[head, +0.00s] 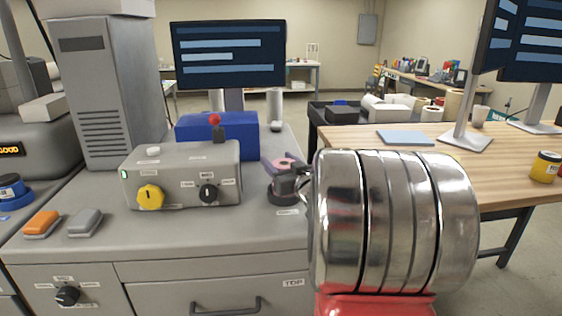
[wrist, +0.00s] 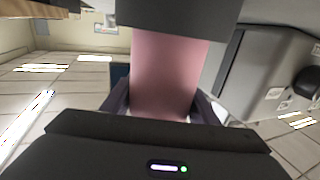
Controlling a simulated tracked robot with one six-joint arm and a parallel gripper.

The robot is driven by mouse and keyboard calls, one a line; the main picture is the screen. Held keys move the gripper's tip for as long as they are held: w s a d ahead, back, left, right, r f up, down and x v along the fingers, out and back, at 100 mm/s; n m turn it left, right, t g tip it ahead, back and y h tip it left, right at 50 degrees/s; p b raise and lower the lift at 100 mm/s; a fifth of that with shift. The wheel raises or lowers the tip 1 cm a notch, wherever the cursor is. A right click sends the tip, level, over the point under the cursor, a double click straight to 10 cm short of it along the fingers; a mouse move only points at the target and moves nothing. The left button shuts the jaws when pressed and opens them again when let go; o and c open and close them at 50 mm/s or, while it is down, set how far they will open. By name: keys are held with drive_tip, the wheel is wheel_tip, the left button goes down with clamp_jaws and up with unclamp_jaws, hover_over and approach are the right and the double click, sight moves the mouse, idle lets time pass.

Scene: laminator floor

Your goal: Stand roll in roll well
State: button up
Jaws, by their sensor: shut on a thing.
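A pink roll (head: 287,162) is held between the purple fingers of my gripper (head: 283,164), above the counter beside the control box. In the wrist view the pink roll (wrist: 167,75) fills the gap between both fingers. In the wrist view, which looks upside down, a dark block (wrist: 178,16) covers the roll's lower end. I cannot tell whether that end is inside the well or behind its wall. The roll looks about upright.
The grey counter (head: 215,228) is clear in front. A wooden table (head: 455,157) is at the right.

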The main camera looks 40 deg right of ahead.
drive_tip(key=shift+f, duration=0.4)
drive_tip(key=shift+s+a+f, duration=0.1)
drive_tip(key=shift+s+f, duration=0.05)
drive_tip(key=shift+f, duration=0.25)
drive_tip(key=o, duration=1.2)
drive_tip(key=shift+f, duration=0.15)
drive_tip(key=shift+r, duration=0.45)
drive_tip(key=shift+s+r, duration=0.15)
drive_tip(key=v, duration=1.1)
drive_tip(key=shift+s+r, duration=0.2)
drive_tip(key=shift+r, duration=0.2)
